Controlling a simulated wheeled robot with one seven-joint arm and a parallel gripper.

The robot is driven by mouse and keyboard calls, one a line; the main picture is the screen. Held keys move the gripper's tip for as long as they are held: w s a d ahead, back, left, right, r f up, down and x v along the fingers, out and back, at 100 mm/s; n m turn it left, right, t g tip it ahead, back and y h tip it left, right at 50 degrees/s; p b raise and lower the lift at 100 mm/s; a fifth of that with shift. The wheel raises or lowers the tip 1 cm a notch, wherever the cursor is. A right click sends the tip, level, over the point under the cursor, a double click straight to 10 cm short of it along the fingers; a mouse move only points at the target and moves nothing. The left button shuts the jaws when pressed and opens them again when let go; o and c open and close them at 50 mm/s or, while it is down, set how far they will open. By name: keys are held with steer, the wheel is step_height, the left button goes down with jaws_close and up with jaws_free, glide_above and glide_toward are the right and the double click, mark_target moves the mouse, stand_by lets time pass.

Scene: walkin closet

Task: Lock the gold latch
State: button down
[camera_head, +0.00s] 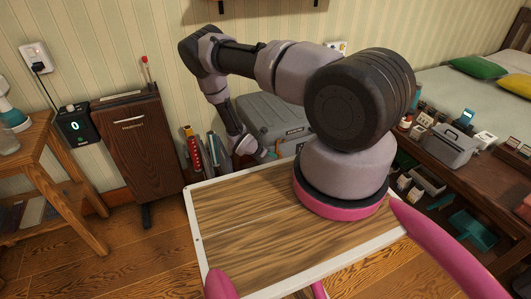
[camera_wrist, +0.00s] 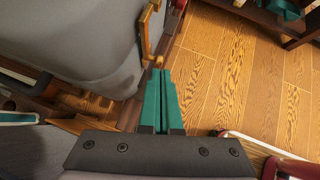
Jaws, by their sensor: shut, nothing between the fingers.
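A gold latch (camera_wrist: 146,38) is on the side of a large grey case (camera_wrist: 90,45) in the wrist view. It looks like a thin bent bar standing out from the case wall. My gripper (camera_wrist: 161,72) has its teal fingers pressed together with nothing between them. The fingertips are right by the latch's lower end; I cannot tell whether they touch it. In the head view the grey case (camera_head: 268,108) stands behind the wooden board, and my arm reaches down beside its front. The latch is not discernible there.
A wooden board with a white rim (camera_head: 195,222) is in the foreground. A brown wooden cabinet (camera_head: 134,138) stands left of the case, with several upright items (camera_head: 193,150) between. A low shelf with small boxes (camera_head: 450,145) is at right. Floor (camera_wrist: 240,75) is open right of my fingers.

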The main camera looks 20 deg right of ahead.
mark_target(281, 154)
steer(key=shift+x, duration=1.65)
steer(key=shift+d, duration=1.5)
steer(key=v, duration=1.4)
steer(key=shift+a, duration=0.25)
steer(key=shift+w, duration=0.1)
